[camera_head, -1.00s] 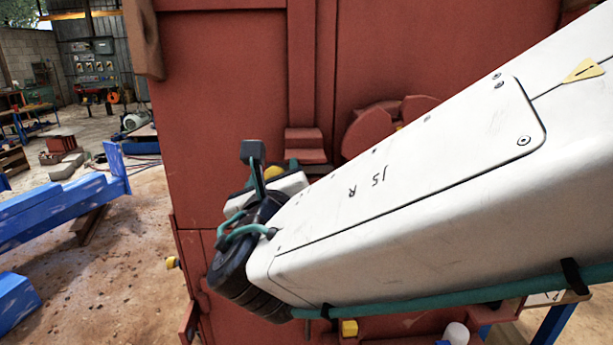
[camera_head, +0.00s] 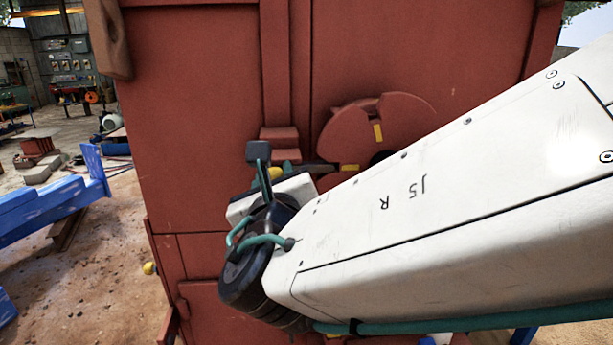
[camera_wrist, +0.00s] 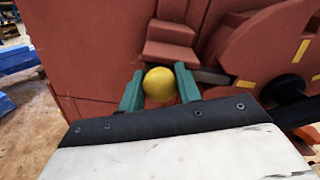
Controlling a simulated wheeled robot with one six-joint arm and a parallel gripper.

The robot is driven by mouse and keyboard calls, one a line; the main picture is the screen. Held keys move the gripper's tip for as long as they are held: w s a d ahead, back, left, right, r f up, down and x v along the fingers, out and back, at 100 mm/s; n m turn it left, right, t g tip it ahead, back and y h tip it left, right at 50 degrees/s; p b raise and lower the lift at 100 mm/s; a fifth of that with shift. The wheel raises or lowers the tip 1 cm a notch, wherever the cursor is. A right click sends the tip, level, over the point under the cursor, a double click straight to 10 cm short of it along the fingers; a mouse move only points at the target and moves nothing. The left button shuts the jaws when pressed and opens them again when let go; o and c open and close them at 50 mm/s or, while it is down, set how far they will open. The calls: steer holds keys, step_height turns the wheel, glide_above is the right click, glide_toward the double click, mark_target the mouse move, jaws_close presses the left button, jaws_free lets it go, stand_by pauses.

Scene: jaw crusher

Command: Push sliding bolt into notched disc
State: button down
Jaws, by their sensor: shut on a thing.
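The sliding bolt has a round yellow knob (camera_wrist: 160,85) at its left end, and its dark bar (camera_wrist: 213,77) points right. The bar also shows in the head view (camera_head: 320,168). The red notched disc (camera_wrist: 258,47) is right of the bolt; in the head view its upper part (camera_head: 405,108) shows a notch and a yellow mark. The bar's tip meets the disc's left edge beside another yellow mark; how deep it sits I cannot tell. My gripper (camera_wrist: 160,90), with green fingers, is shut on the knob. My arm hides the disc's lower right in the head view.
A red stepped block (camera_wrist: 170,38) stands on the panel just above the knob. The red crusher wall (camera_head: 200,120) fills the space behind. Blue beams (camera_head: 50,205) lie on the dirt floor at left, with open ground around them.

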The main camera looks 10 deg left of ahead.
steer(key=c, duration=1)
jaws_free()
steer(key=shift+w+d, duration=0.15)
steer(key=shift+d, duration=0.15)
steer(key=shift+a, duration=0.1)
steer(key=shift+s, duration=0.25)
steer(key=v, duration=0.7)
steer(key=shift+s, duration=0.2)
